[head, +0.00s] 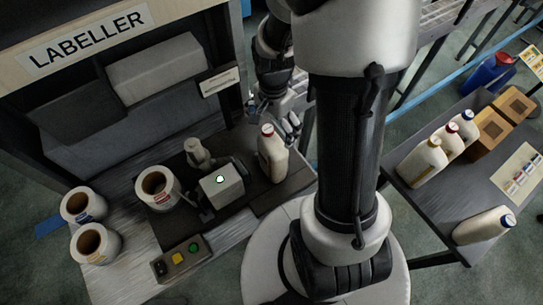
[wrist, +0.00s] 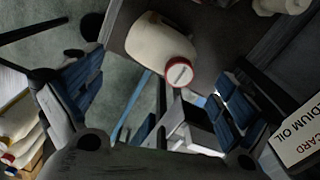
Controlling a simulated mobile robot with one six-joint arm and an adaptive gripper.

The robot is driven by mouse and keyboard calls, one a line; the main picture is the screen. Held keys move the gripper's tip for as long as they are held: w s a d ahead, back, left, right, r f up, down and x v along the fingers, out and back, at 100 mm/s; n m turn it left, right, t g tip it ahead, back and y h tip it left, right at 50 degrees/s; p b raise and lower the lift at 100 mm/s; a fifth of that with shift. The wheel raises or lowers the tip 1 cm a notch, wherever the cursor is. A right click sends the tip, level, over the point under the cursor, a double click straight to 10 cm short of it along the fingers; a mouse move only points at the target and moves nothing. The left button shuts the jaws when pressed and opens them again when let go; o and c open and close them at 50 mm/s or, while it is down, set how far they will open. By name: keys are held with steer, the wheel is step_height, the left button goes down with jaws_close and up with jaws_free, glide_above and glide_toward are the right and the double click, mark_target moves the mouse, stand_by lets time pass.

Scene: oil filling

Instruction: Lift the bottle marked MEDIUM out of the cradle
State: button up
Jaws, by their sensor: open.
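A cream bottle with a red cap (head: 272,153) stands on the dark bed of the labeller, right of the grey block. In the wrist view the same bottle (wrist: 158,42) shows with its red cap toward my gripper. No MEDIUM marking on the bottle can be read from here. My gripper (head: 274,116) is open and empty, just behind the bottle in the head view. In the wrist view its blue-padded fingers (wrist: 157,95) are spread wide, with the bottle beyond them and the cap between the two sides. I cannot make out the cradle's edges around the bottle's base.
The labeller (head: 88,35) rises behind. A card (wrist: 303,135) reading "...EDIUM OIL" is close to the right finger. The grey block (head: 222,185) and label rolls (head: 157,187) stand left of the bottle. A side table (head: 443,198) holds several bottles and brown boxes.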

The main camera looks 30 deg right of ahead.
mark_target(274, 140)
steer(key=f+b, duration=0.1)
steer(key=f, duration=0.8)
steer(key=shift+w+d+f+b, duration=0.15)
steer(key=shift+d+f+b, duration=0.05)
steer(key=shift+f+b, duration=0.2)
steer(key=shift+c, duration=0.4)
steer(key=c, duration=1.3)
steer(key=shift+r, duration=0.1)
